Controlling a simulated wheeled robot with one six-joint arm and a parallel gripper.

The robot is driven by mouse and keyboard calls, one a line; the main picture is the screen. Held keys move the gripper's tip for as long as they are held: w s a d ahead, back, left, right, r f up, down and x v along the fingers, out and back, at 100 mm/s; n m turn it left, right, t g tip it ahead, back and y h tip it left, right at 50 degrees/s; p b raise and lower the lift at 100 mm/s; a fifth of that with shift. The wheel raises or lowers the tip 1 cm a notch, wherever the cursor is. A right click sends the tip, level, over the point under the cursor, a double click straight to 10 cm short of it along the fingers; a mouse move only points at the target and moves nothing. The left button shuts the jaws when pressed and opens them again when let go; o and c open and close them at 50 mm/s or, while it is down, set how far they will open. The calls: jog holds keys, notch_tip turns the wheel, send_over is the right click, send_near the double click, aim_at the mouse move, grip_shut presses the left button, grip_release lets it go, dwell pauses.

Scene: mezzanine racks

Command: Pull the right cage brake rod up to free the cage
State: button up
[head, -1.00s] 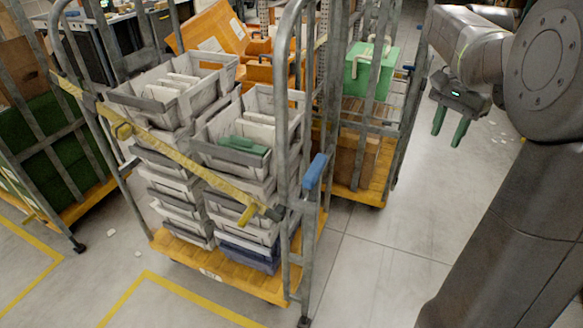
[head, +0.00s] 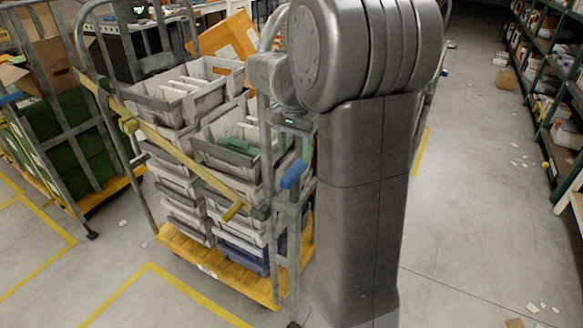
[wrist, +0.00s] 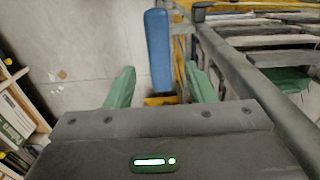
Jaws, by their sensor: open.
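The brake rod's blue grip (head: 293,174) stands at the right corner post of the roll cage (head: 250,285), which has a yellow base. In the wrist view the blue grip (wrist: 158,45) is upright in the picture, between my two green fingers with room on both sides. My gripper (head: 294,150) is open, close above the blue grip in the head view. It also shows in the wrist view (wrist: 162,76). I cannot tell whether the fingers are level with the grip in depth. The rod's lower part is hard to make out among the cage bars.
The cage holds stacked grey totes (head: 180,88), and a yellow strap bar (head: 185,155) crosses its front. Another cage with green crates (head: 70,145) stands at the left. My arm hides what is behind the cage. Clear floor (head: 470,220) lies to the right, with shelving (head: 560,90) beyond.

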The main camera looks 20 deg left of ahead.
aim_at(295, 168)
notch_tip(295, 168, down, 6)
jog(key=shift+r, duration=0.15)
grip_shut()
jog(key=shift+r, duration=0.15)
